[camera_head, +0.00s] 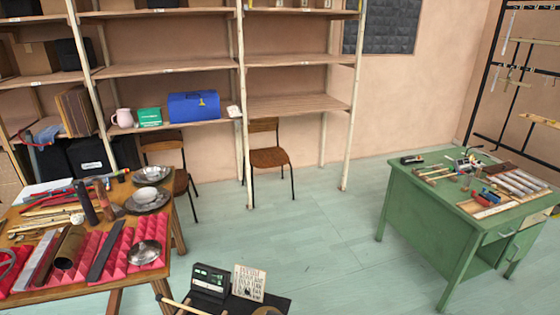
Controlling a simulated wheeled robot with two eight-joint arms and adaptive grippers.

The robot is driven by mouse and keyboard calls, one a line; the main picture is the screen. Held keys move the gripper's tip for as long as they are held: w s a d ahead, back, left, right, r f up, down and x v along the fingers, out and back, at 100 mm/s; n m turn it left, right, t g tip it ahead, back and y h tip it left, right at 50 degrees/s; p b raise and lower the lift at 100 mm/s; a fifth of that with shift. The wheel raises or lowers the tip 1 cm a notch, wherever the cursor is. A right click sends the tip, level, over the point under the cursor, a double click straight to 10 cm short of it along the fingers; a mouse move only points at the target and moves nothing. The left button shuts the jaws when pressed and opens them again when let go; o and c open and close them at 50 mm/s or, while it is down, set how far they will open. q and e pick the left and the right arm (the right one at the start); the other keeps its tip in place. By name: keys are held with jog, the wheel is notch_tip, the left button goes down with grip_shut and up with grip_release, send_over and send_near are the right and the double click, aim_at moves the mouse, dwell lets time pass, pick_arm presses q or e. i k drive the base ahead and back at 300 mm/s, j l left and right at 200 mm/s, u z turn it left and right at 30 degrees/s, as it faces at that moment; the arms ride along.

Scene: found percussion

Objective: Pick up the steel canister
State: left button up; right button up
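I cannot make out a steel canister for certain in this view. On the left wooden table (160,187) stand a dark upright cylinder (87,204) and a slimmer reddish-brown one (104,200) beside it. Steel bowls lie near them, one at the back right (152,174) and one on the pink foam (145,252). A short brown tube (70,247) lies on the foam, its open end facing me. Small items on the green desk are too small to tell apart. Neither of my grippers is in view.
A green desk (400,201) with tools stands at right. Shelves along the back hold a blue toolbox (194,106), a green box (150,117) and a pink mug (124,117). Two chairs (270,157) stand before them. A written card (249,282) stands at bottom centre. The middle floor is clear.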

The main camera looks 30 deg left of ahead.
aim_at(120, 212)
jog(key=i+l+z, duration=0.45)
jog(key=i+l, duration=0.4)
jog(key=i+u, duration=0.4)
jog(key=i+l+u, duration=0.25)
jog(key=i+u, duration=0.15)
jog(key=i+j+u, duration=0.2)
jog(key=i+u, duration=0.55)
jog(key=i, duration=0.25)
jog(key=i+l+u, duration=0.1)
jog(key=i+u, duration=0.3)
jog(key=i+j+u, duration=0.1)
jog(key=i+u, duration=0.25)
jog(key=i, duration=0.15)
jog(key=i+u, duration=0.35)
jog(key=i, duration=0.2)
jog(key=i+l+u, duration=0.15)
jog(key=i+u, duration=0.2)
jog(key=i, duration=0.15)
jog(key=i+l+u, duration=0.35)
jog(key=i, duration=0.15)
jog(key=i+j+u, duration=0.25)
jog(key=i, duration=0.45)
jog(key=i+j+u, duration=0.1)
jog(key=i+u, duration=0.15)
jog(key=i, duration=0.5)
